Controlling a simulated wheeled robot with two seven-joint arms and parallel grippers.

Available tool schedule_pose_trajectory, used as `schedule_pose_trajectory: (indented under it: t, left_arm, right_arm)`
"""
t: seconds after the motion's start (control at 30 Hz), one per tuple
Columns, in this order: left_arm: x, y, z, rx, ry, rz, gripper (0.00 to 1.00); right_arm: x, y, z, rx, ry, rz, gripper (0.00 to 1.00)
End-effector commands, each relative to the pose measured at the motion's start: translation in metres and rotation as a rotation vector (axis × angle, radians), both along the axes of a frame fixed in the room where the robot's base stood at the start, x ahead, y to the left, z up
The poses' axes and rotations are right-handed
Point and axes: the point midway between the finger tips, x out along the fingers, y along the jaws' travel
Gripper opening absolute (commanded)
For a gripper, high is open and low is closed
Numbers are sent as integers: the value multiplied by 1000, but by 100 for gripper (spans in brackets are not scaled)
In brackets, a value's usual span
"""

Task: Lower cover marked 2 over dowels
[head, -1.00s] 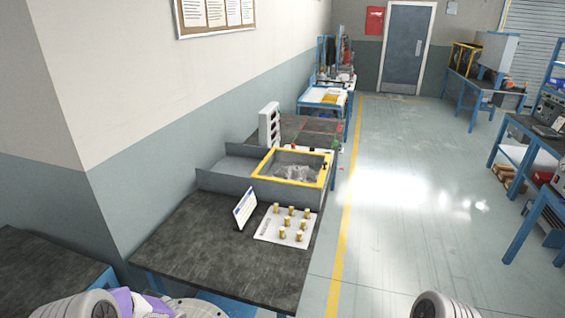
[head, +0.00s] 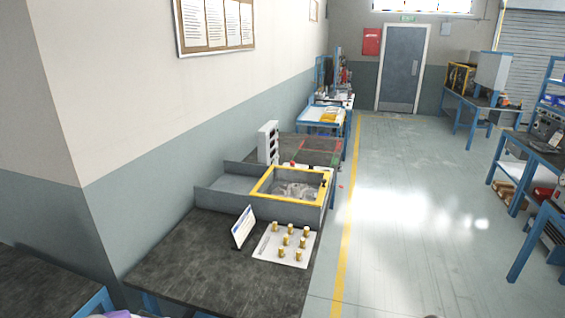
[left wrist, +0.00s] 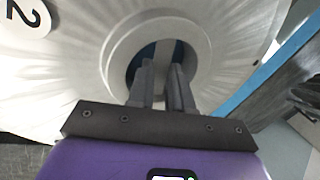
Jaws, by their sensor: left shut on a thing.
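The cover marked 2 (left wrist: 70,75) is a large pale grey disc filling much of the left wrist view. A round tag with a black 2 (left wrist: 23,15) is at its upper left. A raised ring (left wrist: 115,50) surrounds its central opening. My left gripper (left wrist: 163,72) is shut on the cover at this opening, where a narrow grey bar shows between the fingers; the exact contact is hard to see. In the head view, a grey metal part (head: 296,190) lies inside a yellow-rimmed box (head: 262,181) on the bench. I cannot make out dowels in it. My right gripper is out of view.
A white plate with several brass-coloured pegs (head: 270,251) and a tilted white card (head: 243,227) occupy the dark bench (head: 185,255). A white upright unit (head: 268,143) stands behind the box. A wall is on the left; open floor (head: 400,220) is on the right.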

Motion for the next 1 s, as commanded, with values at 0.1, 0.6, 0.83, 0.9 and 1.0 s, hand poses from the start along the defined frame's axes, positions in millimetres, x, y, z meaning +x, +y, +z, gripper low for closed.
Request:
schedule_pose_trajectory:
  t: [0.1,0.6,0.83,0.9,1.0]
  left_arm:
    - [1,0,2,1,-4,0,0]
    - [2,0,1,11,-4,-1,0]
    - [2,0,2,14,-3,0,0]
    - [2,0,3,14,-3,0,0]
    - [2,0,5,14,-3,0,0]
  right_arm:
    - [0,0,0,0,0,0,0]
    - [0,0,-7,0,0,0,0]
    - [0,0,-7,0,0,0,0]
    - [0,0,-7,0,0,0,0]
    - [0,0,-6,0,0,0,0]
